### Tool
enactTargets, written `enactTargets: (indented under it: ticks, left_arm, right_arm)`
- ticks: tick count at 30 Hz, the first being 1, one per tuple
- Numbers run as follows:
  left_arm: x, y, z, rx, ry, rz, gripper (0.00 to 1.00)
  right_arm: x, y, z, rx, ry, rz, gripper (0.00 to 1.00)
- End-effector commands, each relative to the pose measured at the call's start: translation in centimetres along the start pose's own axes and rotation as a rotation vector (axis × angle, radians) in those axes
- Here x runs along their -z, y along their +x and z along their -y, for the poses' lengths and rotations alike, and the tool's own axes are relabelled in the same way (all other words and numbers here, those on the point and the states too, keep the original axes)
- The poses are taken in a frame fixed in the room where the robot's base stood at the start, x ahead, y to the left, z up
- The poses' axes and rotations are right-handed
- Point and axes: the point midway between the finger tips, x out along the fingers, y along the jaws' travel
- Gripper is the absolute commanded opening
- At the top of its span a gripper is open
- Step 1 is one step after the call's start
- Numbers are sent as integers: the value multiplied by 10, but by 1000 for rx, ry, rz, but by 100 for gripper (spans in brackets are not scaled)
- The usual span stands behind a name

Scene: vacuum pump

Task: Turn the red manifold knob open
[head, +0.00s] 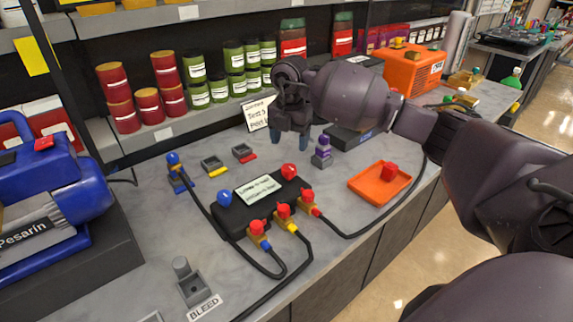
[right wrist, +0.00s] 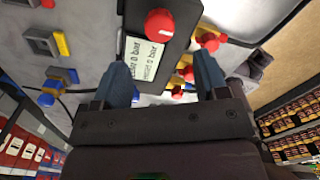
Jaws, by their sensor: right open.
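The red manifold knob (head: 290,171) sits at the back right corner of the black manifold (head: 240,213). A blue knob (head: 224,197) is at the manifold's left end. My right gripper (head: 289,139) is open and empty, behind and above the red knob and apart from it, with its blue fingers pointing down. In the right wrist view the red knob (right wrist: 160,25) shows beyond the spread fingers, near the middle. My left gripper is not in view.
Hoses with red-topped fittings (head: 283,211) run from the manifold's front. A purple-topped fitting (head: 321,152) stands close right of the gripper. An orange tray (head: 357,186) holds a red piece. A blue pump (head: 60,190) is at the left. Shelves with jars (head: 240,88) stand behind.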

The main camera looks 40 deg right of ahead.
Motion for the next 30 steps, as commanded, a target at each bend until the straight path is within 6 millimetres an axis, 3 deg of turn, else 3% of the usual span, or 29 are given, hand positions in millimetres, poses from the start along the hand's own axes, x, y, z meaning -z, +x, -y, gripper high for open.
enactTargets:
  ticks: [6,15,29,30]
  left_arm:
    - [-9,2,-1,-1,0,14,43]
    - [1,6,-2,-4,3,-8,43]
    - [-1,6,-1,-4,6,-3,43]
    - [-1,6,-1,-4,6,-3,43]
  right_arm:
    - [1,42,0,5,1,-4,67]
    - [0,81,0,3,0,-3,67]
    - [0,88,0,1,0,0,67]
    - [0,88,0,1,0,0,61]
